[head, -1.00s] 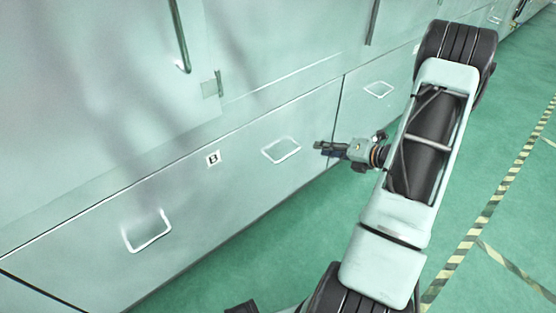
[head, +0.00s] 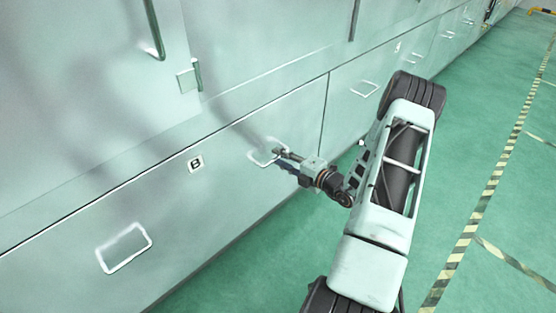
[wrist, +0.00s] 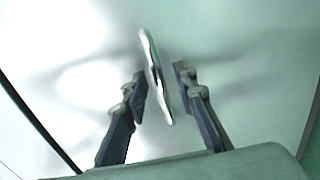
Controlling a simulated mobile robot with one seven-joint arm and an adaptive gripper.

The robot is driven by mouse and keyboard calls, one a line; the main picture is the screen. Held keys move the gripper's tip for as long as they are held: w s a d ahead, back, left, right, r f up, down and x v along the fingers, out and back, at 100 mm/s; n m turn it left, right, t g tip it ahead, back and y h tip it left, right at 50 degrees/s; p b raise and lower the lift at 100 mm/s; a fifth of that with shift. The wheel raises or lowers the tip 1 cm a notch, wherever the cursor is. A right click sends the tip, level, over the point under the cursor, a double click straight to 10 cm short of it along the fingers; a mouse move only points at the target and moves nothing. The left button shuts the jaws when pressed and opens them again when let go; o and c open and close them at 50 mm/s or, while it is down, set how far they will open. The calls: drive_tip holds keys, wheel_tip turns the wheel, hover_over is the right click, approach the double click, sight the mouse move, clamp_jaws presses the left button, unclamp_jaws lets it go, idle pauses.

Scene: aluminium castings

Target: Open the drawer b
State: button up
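Drawer b (head: 222,188) is the wide pale green front marked by a small B label (head: 195,163) in the head view. It looks flush with the cabinet. It carries two pale loop handles, a left one (head: 103,258) and a right one (head: 252,160). My gripper (head: 279,153) is at the right handle. In the wrist view, that handle (wrist: 152,68) shows edge-on between the two fingers of my gripper (wrist: 160,76). The fingers are apart, with a gap visible on either side of the handle. I cannot tell how deep the handle sits between them.
A neighbouring drawer with a similar handle (head: 364,89) lies beyond the seam to the right. Upper cabinet doors with long vertical handles (head: 154,30) stand above. The green floor (head: 465,130) is open on the right, with a black-and-yellow striped line (head: 487,190).

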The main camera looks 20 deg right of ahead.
drive_tip(key=shift+x, duration=0.8)
clamp_jaws()
